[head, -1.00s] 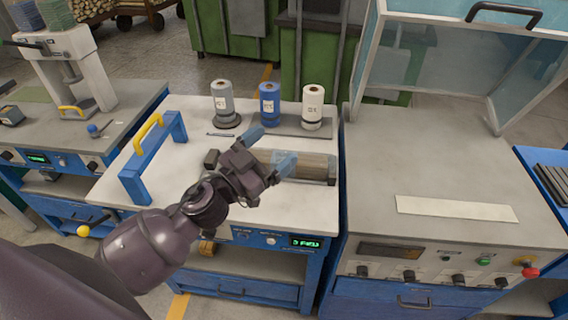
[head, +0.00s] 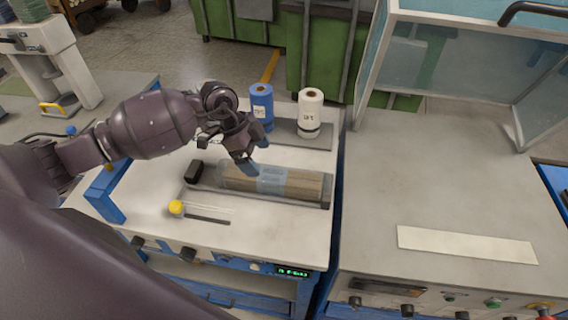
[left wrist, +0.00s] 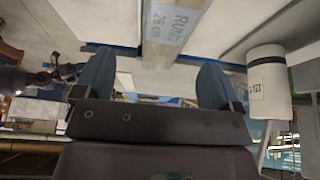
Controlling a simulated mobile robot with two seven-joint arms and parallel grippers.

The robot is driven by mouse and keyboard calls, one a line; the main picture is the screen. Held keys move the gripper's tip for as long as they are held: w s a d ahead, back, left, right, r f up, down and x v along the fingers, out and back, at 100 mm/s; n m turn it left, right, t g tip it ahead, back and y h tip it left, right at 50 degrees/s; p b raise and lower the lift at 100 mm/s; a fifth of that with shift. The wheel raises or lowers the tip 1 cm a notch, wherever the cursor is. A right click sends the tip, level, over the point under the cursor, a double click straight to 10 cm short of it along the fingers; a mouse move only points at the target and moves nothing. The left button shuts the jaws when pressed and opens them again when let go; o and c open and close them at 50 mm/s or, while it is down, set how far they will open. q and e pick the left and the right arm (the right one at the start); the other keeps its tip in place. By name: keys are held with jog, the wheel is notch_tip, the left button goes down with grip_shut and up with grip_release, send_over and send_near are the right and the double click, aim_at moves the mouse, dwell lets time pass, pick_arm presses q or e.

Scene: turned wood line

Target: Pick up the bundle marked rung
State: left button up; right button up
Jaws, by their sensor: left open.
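The bundle of wooden rods (head: 302,186) lies lengthwise in a shallow tray (head: 208,180) on the white bench top. A pale blue band is wrapped around its middle. In the left wrist view the band (left wrist: 172,24) reads "RUNG 26 cm". My left gripper (head: 244,160) is above the bundle, near its back edge and the band, with blue fingertips pointing down. In the left wrist view my left gripper (left wrist: 156,82) has its fingers wide apart with nothing between them; the bundle shows beyond them. My right gripper is not in view.
A blue roll (head: 261,104) and a white roll (head: 310,112) stand on a grey strip behind the bundle. A yellow-capped item (head: 177,207) is in front of the tray's left end. A grey-topped machine (head: 440,190) with a raised clear hood stands right.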

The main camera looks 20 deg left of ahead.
aim_at(270, 174)
pick_arm(q)
jog(key=shift+w+a, duration=0.3)
jog(key=shift+a, duration=0.1)
jog(key=shift+y, duration=0.3)
jog(key=shift+x, duration=0.8)
jog(key=x, duration=0.3)
jog(key=shift+s+d+f, duration=0.1)
jog(key=shift+s+f, duration=0.05)
jog(key=shift+s, duration=0.05)
jog(key=shift+w+d+f, duration=0.15)
jog(key=shift+d+f, duration=0.1)
jog(key=shift+f, duration=0.25)
jog(key=x, duration=0.3)
jog(key=shift+w+d+f, duration=0.1)
jog(key=shift+w+f, duration=0.05)
jog(key=shift+w, duration=0.05)
jog(key=shift+d+f, duration=0.15)
jog(key=shift+f, duration=0.3)
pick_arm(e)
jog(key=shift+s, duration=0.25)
pick_arm(q)
jog(key=shift+c, duration=0.4)
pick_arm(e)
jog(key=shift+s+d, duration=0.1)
